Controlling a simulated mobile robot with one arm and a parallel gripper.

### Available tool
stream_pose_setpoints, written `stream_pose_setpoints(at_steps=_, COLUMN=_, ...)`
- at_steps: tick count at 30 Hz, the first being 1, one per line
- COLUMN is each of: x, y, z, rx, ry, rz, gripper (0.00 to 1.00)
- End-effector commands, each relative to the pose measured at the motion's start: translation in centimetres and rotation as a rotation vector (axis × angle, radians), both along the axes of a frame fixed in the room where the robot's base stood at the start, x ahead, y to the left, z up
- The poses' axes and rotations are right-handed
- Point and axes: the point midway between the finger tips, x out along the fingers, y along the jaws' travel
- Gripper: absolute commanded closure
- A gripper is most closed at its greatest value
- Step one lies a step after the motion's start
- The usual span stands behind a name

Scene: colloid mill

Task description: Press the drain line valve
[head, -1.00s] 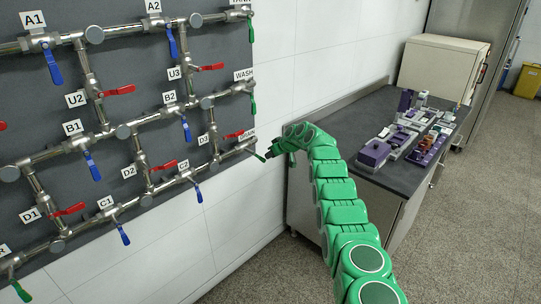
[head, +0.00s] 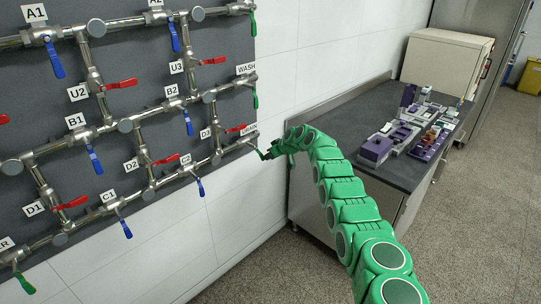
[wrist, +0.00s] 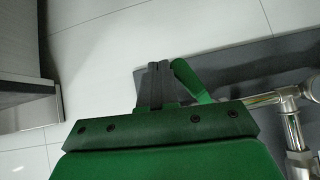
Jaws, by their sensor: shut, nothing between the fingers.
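The drain line valve has a green lever handle (head: 261,154) at the lower right end of the pipe panel, below a partly hidden white label (head: 249,129). Its handle also shows in the wrist view (wrist: 188,76), slanting down to the right towards a metal pipe. My gripper (head: 267,156) is at the handle's right side in the head view. In the wrist view my gripper (wrist: 159,66) has its dark fingers closed together and empty, just left of the handle's free end. I cannot tell whether they touch it.
The dark panel (head: 235,55) carries several other valves with blue, red and green levers; the green-handled WASH valve (head: 255,97) is above. A dark-topped bench (head: 330,120) with purple and grey parts stands right of my arm.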

Motion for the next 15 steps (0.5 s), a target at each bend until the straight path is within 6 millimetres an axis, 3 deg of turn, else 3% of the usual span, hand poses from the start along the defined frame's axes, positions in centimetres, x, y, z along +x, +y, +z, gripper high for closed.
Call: stream_pose_setpoints(at_steps=15, x=-0.28, y=0.34, z=-0.49, rx=0.034, ry=0.033, rz=-0.001, gripper=1.00)
